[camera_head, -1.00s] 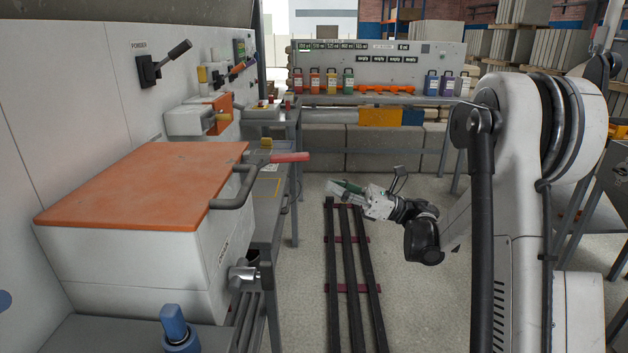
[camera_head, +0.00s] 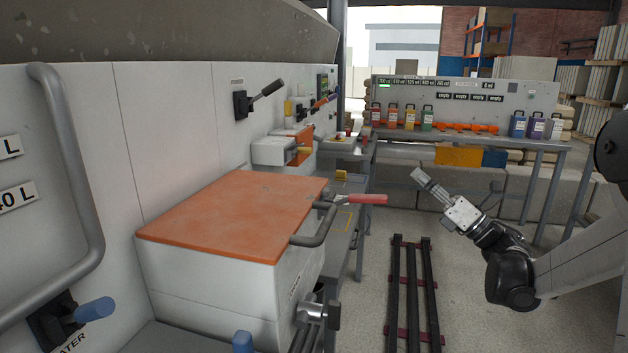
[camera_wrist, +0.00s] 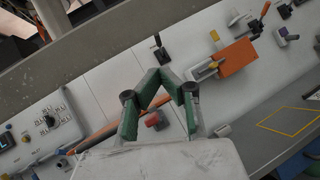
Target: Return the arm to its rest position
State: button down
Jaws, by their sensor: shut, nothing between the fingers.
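My gripper (camera_head: 420,177) is raised over the floor to the right of the machine bench in the head view, above the far end of the dark rails, with the arm reaching in from the right edge. In the wrist view, its green fingers (camera_wrist: 164,84) come together at the tips, shut with nothing between them. It is apart from every surface around it.
Dark rails (camera_head: 411,300) run along the floor. A back bench (camera_head: 470,147) carries several coloured bottles. Open floor lies around the rails.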

notch_tip(320, 180, up, 11)
jog(key=d+m+t+h+p, duration=0.2)
jog(key=m+t+h, duration=0.6)
jog(key=m+h, duration=0.75)
jog(key=s+d+f+m+g+h+p, duration=0.1)
jog(key=s+d+m+g+h+p, duration=0.25)
jog(key=m, duration=0.95)
jog(key=s+a+f+m+g, duration=0.3)
jog(key=s+f, duration=0.3)
jog(key=s, duration=0.3)
jog(key=s+a+f+m+g+p, duration=0.1)
jog(key=s+a+f+m+g, duration=0.3)
jog(key=s+f, duration=0.3)
jog(key=s+a+f+m+g+p, duration=0.1)
jog(key=s+a+f+m+g, duration=0.3)
jog(key=s, duration=0.9)
notch_tip(320, 180, down, 3)
jog(key=shift+r+m+g, duration=0.15)
jog(key=shift+m+g, duration=0.7)
